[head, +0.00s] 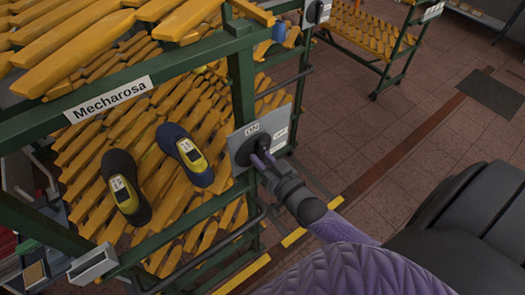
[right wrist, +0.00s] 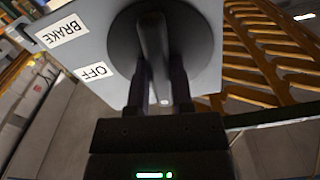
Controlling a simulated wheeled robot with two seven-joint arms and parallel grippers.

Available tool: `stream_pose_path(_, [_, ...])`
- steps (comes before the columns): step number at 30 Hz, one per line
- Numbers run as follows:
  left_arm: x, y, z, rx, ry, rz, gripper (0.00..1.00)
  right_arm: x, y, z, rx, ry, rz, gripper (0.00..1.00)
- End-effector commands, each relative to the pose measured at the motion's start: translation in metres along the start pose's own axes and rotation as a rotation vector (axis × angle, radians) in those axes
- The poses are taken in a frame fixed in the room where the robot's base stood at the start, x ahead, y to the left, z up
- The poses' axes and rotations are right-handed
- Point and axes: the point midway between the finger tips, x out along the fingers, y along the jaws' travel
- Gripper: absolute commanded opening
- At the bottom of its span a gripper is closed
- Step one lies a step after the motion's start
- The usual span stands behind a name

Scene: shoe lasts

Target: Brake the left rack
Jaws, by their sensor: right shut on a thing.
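The left rack is green with yellow-orange slats and a "Mecharosa" sign (head: 108,99). On its right post is a grey brake plate (head: 238,133) with a round dark dial (head: 253,143) and white labels. In the right wrist view the plate (right wrist: 205,20) has labels reading BRAKE (right wrist: 62,31) and OFF (right wrist: 94,71). A dark handle (right wrist: 153,50) crosses the dial and stands upright in that view. My right gripper (head: 264,161) is at the dial, its fingers (right wrist: 158,88) shut on the handle from either side. My left gripper is not in view.
Another rack (head: 365,40) with yellow slats stands behind to the right. A dark mat (head: 492,93) lies on the brown tiled floor, which is otherwise clear at right.

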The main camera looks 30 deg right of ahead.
Motion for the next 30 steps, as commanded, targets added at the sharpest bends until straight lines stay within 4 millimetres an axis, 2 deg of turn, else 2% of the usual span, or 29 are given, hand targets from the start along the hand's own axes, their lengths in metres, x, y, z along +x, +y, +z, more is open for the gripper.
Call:
stream_pose_path(12, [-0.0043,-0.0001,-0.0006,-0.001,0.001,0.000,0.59,-0.0004,0.0000,0.0009,-0.180,-0.003,0.000,0.00])
stream_pose_path(29, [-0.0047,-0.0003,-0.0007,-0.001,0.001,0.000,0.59,-0.0004,0.0001,0.0011,-0.210,-0.003,0.000,0.00])
stream_pose_path(30, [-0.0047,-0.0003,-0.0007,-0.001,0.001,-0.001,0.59,-0.0004,0.0001,0.0011,-0.210,-0.003,0.000,0.30])
